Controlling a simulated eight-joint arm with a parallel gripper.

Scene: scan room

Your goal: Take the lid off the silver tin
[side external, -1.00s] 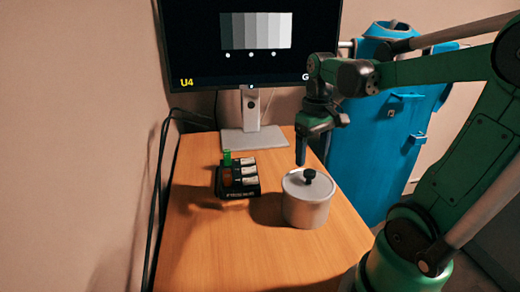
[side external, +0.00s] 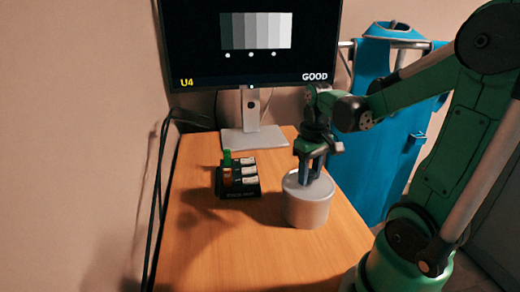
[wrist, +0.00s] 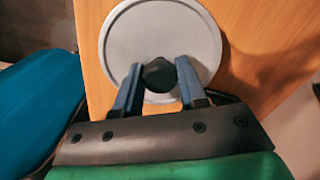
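The silver tin (side external: 307,211) stands upright on the table with its round lid (side external: 291,186) on top. In the wrist view the lid (wrist: 135,38) is a pale grey disc with a dark knob (wrist: 159,74) in its middle. My gripper (side external: 312,180) is over the lid, pointing down. In the wrist view its two fingers (wrist: 160,84) are on either side of the knob, with a small gap showing. In the side view the knob is hidden behind the fingers.
A black rack (side external: 238,188) with small bottles stands left of the tin. A monitor (side external: 250,45) stands at the back of the wooden table (side external: 215,255). A blue apron-like garment (side external: 375,150) hangs on a rail at the right. The front of the table is clear.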

